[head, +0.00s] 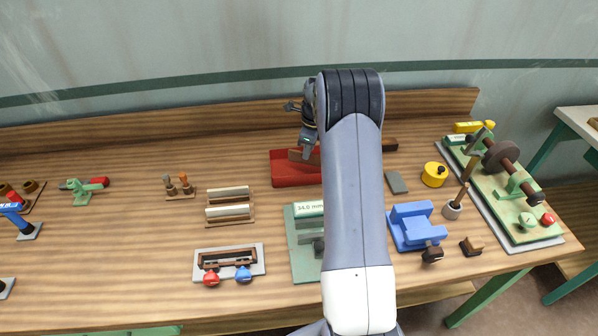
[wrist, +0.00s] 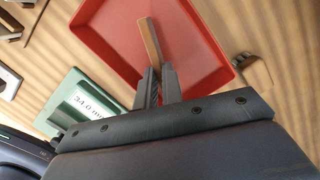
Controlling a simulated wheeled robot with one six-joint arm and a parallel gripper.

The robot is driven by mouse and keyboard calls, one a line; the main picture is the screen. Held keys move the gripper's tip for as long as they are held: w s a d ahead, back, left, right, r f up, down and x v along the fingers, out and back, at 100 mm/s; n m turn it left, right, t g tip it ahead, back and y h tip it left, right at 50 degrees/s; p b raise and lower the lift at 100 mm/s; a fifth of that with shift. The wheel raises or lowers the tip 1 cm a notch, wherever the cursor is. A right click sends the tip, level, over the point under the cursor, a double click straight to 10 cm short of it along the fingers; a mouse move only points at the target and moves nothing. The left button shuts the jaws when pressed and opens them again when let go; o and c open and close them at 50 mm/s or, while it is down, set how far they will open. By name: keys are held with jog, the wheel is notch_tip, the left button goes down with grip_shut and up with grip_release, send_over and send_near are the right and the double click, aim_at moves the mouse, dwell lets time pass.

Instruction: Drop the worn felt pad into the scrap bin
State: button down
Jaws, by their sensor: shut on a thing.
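My gripper (wrist: 158,75) is shut on the worn felt pad (wrist: 150,42), a thin brown strip held edge-on between the fingertips. In the wrist view the pad shows against the inside of the red scrap bin (wrist: 100,15), an open shallow tray. In the head view the bin (head: 290,180) stands at the back middle of the bench. My gripper (head: 308,150) points down over it, with the brown pad (head: 297,156) at its tip. My arm hides the bin's right part. I cannot tell how high the pad is above the bin floor.
A green gauge with a "34.0 mm" display (head: 307,209) stands in front of the bin. A blue vise (head: 411,226), a yellow can (head: 434,174) and a dark flat block (head: 397,183) are to the right. A rack with white rollers (head: 229,212) is to the left.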

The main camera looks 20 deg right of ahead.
jog(key=shift+f, duration=0.2)
jog(key=c, duration=1.5)
grip_release()
jog(key=r, duration=0.3)
jog(key=r+b, duration=0.1)
jog(key=r, duration=0.3)
jog(key=d+r, duration=0.1)
jog(key=r, duration=0.2)
jog(key=shift+s+r, duration=0.4)
jog(key=shift+f, duration=0.1)
jog(key=f, duration=0.6)
jog(key=a+f+p, duration=0.1)
jog(key=f, duration=0.2)
jog(key=shift+w+f, duration=0.3)
jog(key=shift+w, duration=0.05)
jog(key=shift+w+f+p, duration=0.1)
jog(key=shift+f+p, duration=0.1)
jog(key=shift+p, duration=0.2)
jog(key=shift+r+p, duration=1.3)
jog(key=shift+r, duration=0.8)
